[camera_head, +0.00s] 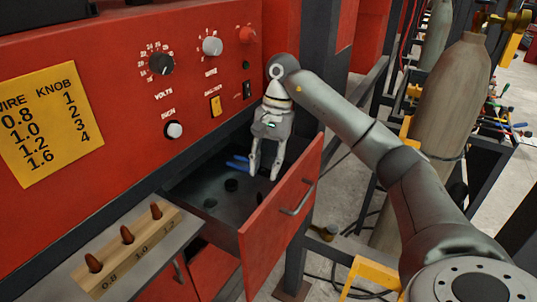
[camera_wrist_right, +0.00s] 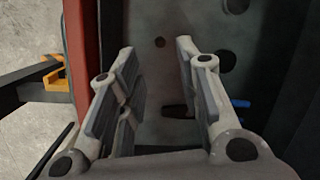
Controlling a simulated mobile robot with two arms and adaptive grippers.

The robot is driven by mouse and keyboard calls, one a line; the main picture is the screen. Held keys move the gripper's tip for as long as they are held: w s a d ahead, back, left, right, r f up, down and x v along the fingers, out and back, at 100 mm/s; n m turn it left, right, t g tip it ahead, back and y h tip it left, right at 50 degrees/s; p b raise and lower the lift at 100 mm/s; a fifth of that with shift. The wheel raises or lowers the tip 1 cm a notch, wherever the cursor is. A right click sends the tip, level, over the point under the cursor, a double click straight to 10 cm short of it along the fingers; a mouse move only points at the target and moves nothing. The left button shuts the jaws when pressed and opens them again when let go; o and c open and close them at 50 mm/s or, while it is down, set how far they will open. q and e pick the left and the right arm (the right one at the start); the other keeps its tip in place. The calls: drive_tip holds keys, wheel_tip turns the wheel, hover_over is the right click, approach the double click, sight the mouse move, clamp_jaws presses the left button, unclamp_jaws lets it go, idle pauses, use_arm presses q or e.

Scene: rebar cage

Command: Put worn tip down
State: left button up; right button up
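My right gripper (camera_head: 262,174) points down into the open red drawer (camera_head: 285,205) of the welding machine. In the right wrist view the gripper (camera_wrist_right: 155,75) is open, with a wide gap between its fingers and nothing held. A small dark piece (camera_wrist_right: 176,111) shows on the drawer floor beside the right-hand finger, partly hidden by it; I cannot tell for certain that it is the worn tip. My left gripper is not in view.
A wooden block (camera_head: 127,250) with several copper-coloured tips stands on a ledge at the lower left. Blue handles (camera_head: 238,162) and dark round spots (camera_head: 231,185) show in the drawer. A gas cylinder (camera_head: 447,100) stands at the right.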

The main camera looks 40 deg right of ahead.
drive_tip(key=shift+v, duration=2.1)
drive_tip(key=shift+r, duration=0.1)
